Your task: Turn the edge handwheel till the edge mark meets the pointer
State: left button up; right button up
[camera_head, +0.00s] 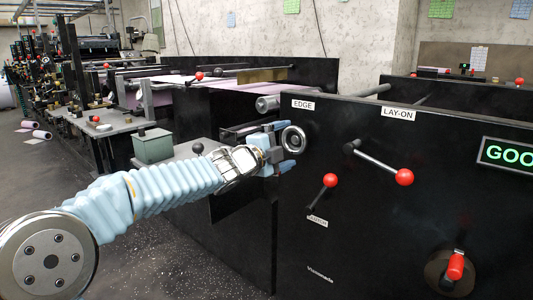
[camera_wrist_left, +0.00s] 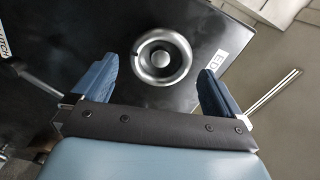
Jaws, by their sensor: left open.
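The edge handwheel (camera_head: 294,139) is a small silver wheel on the black machine panel, below the white EDGE label (camera_head: 303,104). In the left wrist view the handwheel (camera_wrist_left: 160,60) faces me, with a wide rim and a round hub. A small dark spot shows on its upper left rim; I cannot tell if it is the edge mark. I cannot make out the pointer. My left gripper (camera_head: 284,146) is open in front of the handwheel. In the left wrist view its blue fingers (camera_wrist_left: 159,70) stand apart on either side of the wheel. My right gripper is not in view.
A lever with a red knob (camera_head: 404,177) sticks out right of the handwheel, under the LAY-ON label (camera_head: 398,113). A lower red-knobbed lever (camera_head: 330,181) is below the handwheel. A red-handled crank (camera_head: 456,265) is lower right. A green-lit display (camera_head: 509,154) is at the right edge.

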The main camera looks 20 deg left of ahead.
pick_arm(q)
jog(key=p+v, duration=0.1)
jog(key=v, duration=1)
jog(key=shift+s, duration=0.1)
jog(key=d+f+n+g+p, duration=0.15)
jog(key=f+n, duration=0.25)
jog(key=f, duration=0.6)
jog(key=w+d+f+n+g+y+p, duration=0.1)
jog(key=d+f+n+g, duration=0.25)
jog(key=f, duration=0.75)
jog(key=d+f+n+g+p, duration=0.15)
jog(key=f+n, duration=0.25)
jog(key=f, duration=0.6)
jog(key=s+d+f+n+g, duration=0.2)
jog(key=s+f+n+g, duration=0.1)
jog(key=s+f, duration=0.5)
jog(key=s+d+f+n+g+p, duration=0.1)
jog(key=s+d+f+n+g, duration=0.1)
jog(key=s+f, duration=0.6)
jog(key=s+d+f+n+g+y, duration=0.1)
jog(key=s+d+f+n+g, duration=0.2)
jog(key=s+f, duration=0.5)
jog(key=shift+s+f+n+g, duration=0.15)
jog(key=shift+s+n+g, duration=0.3)
jog(key=shift+n+g, duration=0.5)
